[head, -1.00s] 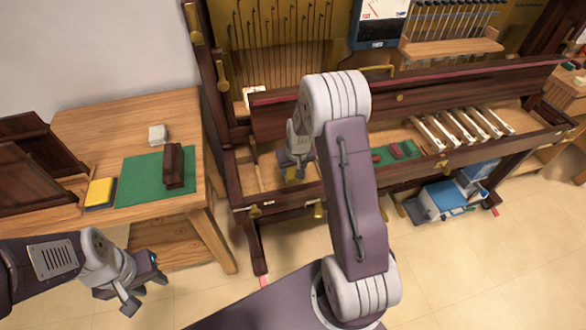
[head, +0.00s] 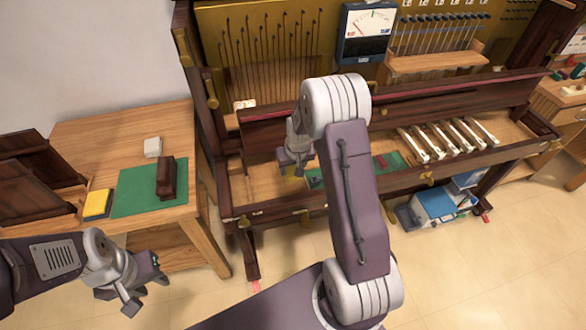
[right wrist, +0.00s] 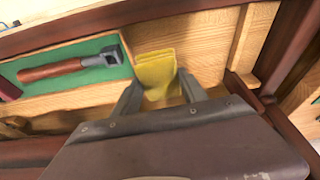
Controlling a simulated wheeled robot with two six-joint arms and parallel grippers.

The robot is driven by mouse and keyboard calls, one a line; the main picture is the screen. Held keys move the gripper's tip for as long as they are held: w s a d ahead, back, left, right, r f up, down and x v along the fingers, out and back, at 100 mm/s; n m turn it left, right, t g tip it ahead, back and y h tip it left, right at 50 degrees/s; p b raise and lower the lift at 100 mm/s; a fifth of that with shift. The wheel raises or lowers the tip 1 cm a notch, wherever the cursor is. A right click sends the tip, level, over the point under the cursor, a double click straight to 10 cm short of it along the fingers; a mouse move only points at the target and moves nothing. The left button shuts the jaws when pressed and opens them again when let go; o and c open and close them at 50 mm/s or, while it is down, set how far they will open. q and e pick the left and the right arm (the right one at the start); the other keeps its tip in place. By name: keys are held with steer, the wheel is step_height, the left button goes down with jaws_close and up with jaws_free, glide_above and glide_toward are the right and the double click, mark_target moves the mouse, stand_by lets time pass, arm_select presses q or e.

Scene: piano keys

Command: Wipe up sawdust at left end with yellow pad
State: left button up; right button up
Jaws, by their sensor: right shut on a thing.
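The yellow pad (right wrist: 157,70) is folded and sits between the fingers of my right gripper (right wrist: 160,93) in the right wrist view. My right gripper is shut on it, over the bare wood of the piano's key bed (right wrist: 75,101). In the head view my right gripper (head: 293,160) is near the left end of the key bed (head: 262,186), and the pad (head: 294,172) shows only in part below it. I cannot make out sawdust. My left gripper (head: 142,288) is open and empty in front of the left table.
A green tray with a wooden-handled tool (right wrist: 52,70) lies beside the pad. White keys (head: 450,138) stand further right. The left table (head: 110,127) holds a green mat (head: 135,192), a brown block (head: 166,178), a white block (head: 153,147) and a yellow block (head: 97,204).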

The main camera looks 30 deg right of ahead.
steer(key=shift+a+r+p, duration=0.1)
steer(key=shift+r+p, duration=0.8)
steer(key=shift+r, duration=0.4)
